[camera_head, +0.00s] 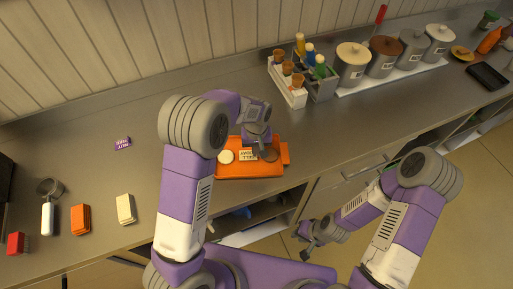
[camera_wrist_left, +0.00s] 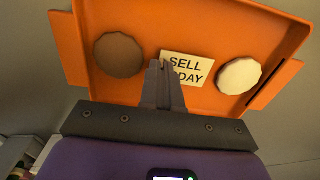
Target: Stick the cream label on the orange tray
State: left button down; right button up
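The orange tray (camera_head: 240,171) lies on the counter near its front edge; it also fills much of the left wrist view (camera_wrist_left: 75,52). The cream label (camera_wrist_left: 190,66), reading "SELL TODAY", lies in the tray between a brown disc (camera_wrist_left: 119,55) and a cream disc (camera_wrist_left: 239,76). In the head view the label (camera_head: 247,155) is below my left gripper (camera_head: 257,144). The left gripper's fingers (camera_wrist_left: 161,70) look closed together at the label's edge and hide part of its text. I see no label between them. My right gripper (camera_head: 304,241) is low, away from the counter, its fingers too small to judge.
A purple label (camera_head: 122,143) lies on the counter left of the tray. Cream (camera_head: 125,209), orange (camera_head: 80,219) and red (camera_head: 16,243) blocks lie at the left. A white caddy (camera_head: 292,96) with cones and several lidded pots (camera_head: 352,64) stand at the back right.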

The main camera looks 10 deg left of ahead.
pick_arm(q)
jog(key=shift+f+b, duration=0.3)
jog(key=shift+f, duration=0.25)
pick_arm(e)
jog(key=shift+f, duration=0.35)
dwell(0.9)
pick_arm(q)
jog(key=c, duration=1.3)
grip_release()
jog(key=shift+r, duration=0.15)
pick_arm(e)
jog(key=shift+r, duration=0.1)
